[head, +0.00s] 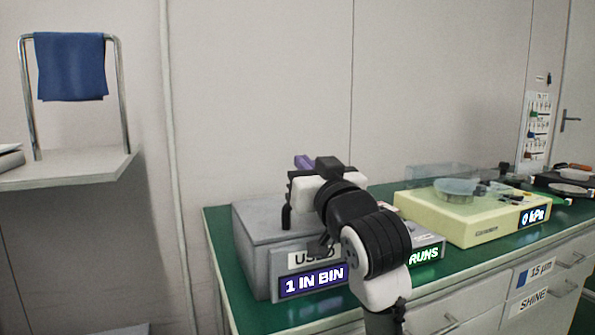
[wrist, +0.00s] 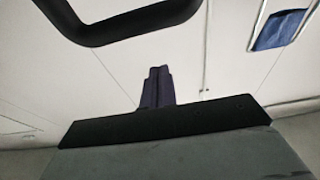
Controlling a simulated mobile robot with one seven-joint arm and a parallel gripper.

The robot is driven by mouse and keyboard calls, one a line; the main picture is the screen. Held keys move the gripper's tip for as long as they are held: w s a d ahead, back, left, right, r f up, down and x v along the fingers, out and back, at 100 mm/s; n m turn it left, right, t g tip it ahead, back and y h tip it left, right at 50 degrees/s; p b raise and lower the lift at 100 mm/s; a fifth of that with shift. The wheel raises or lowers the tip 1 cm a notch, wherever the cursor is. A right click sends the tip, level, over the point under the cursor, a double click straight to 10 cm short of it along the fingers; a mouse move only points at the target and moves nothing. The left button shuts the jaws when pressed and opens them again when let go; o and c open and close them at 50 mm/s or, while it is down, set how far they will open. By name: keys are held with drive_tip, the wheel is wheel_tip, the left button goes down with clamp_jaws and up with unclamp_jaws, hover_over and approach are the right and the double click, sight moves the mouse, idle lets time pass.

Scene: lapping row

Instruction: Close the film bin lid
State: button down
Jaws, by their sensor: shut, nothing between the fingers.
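The film bin (head: 256,255) is a grey box at the left end of the green bench in the head view. Its front carries a label that starts "US" and a lit display reading "1 IN BIN". Its grey top shows left of my arm; my gripper and arm hide the rest, so I cannot tell how the lid stands. My gripper (head: 305,162) is above the bin, its purple fingers pointing away. In the wrist view, the gripper's fingers (wrist: 157,88) are together with nothing between them. A dark curved bar crosses the top there; I cannot tell what it belongs to.
A pale yellow machine (head: 470,225) with a "0 kPa" display stands right of the bin on the green bench (head: 235,300). A lit sign ending "RUNS" is beside my arm. A blue cloth (head: 70,66) hangs on a rail at left. The wall is close behind.

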drive_tip(key=shift+t+y, duration=0.3)
drive_tip(key=shift+t, duration=0.6)
drive_tip(key=f+b, duration=0.1)
drive_tip(key=s+f, duration=0.1)
drive_tip(key=f, duration=0.1)
drive_tip(key=f+b, duration=0.1)
drive_tip(key=shift+s+d+f+b, duration=0.15)
drive_tip(key=shift+s+d+b, duration=0.1)
drive_tip(key=shift+s+b, duration=0.15)
drive_tip(key=shift+s+d+f+b, duration=0.1)
drive_tip(key=shift+s+f+b, duration=0.2)
drive_tip(key=shift+f, duration=0.2)
drive_tip(key=shift+s+d+f+b, duration=0.1)
drive_tip(key=shift+s+f+b, duration=0.1)
drive_tip(key=shift+f+b, duration=0.25)
drive_tip(key=shift+f, duration=0.1)
drive_tip(key=shift+w, duration=0.1)
